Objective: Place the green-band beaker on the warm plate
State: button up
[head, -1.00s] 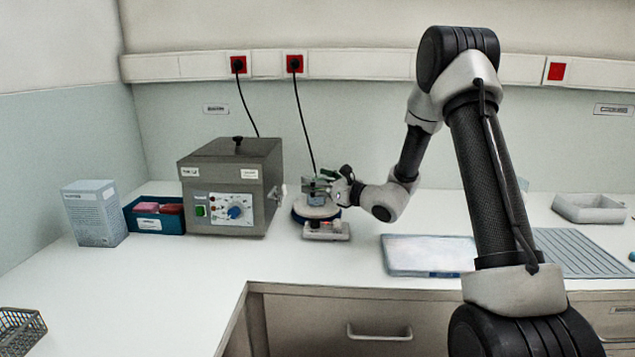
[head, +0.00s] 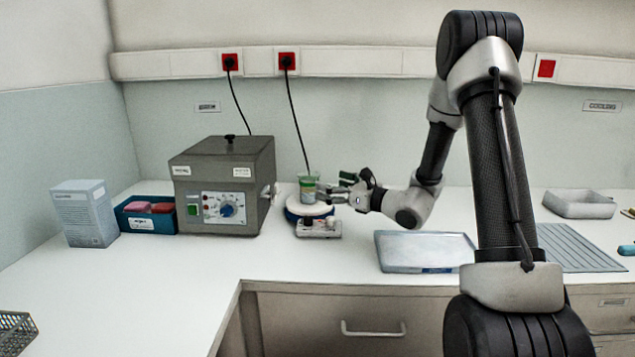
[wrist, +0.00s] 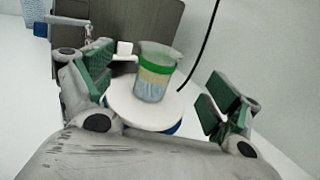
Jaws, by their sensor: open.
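The green-band beaker (head: 308,188) stands upright on the white round top of the warm plate (head: 297,212). In the wrist view the beaker (wrist: 155,72) has a green band near its rim and a pale yellowish band below, and it rests on the plate's white disc (wrist: 130,112). My gripper (head: 330,190) is open just to the right of the beaker in the head view. In the wrist view its green-padded fingers (wrist: 158,95) are spread wide to either side, with the beaker beyond and between them, apart from both.
A grey box-shaped device (head: 225,165) with a dial stands close left of the plate. Further left are a blue bin (head: 150,222) and a white carton (head: 84,212). A flat tray (head: 425,252) lies to the right. The front counter is clear.

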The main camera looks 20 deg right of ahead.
jog(key=s+a+r+n+g, duration=0.25)
jog(key=s+n+g, duration=0.2)
jog(key=s, duration=0.35)
jog(key=s+a+r+n+g+y, duration=0.1)
jog(key=s+a+n+g, duration=0.2)
jog(key=s+n, duration=0.45)
jog(key=s+a+r+n+g, duration=0.1)
jog(key=s+a+n+g, duration=0.2)
jog(key=s, duration=0.6)
jog(key=s+d+n+g+h, duration=0.3)
jog(key=s+d+n+h, duration=0.3)
jog(key=s+d+n, duration=0.4)
jog(key=s+d+r+n+t+h, duration=0.2)
jog(key=d+r+n+t+h, duration=0.1)
jog(key=d, duration=0.5)
jog(key=r+h, duration=0.1)
jog(key=h, duration=0.1)
jog(key=shift+s+d+r+n+h, duration=0.3)
jog(key=shift+s+d+r+n, duration=0.05)
jog(key=shift+s+r+n, duration=0.05)
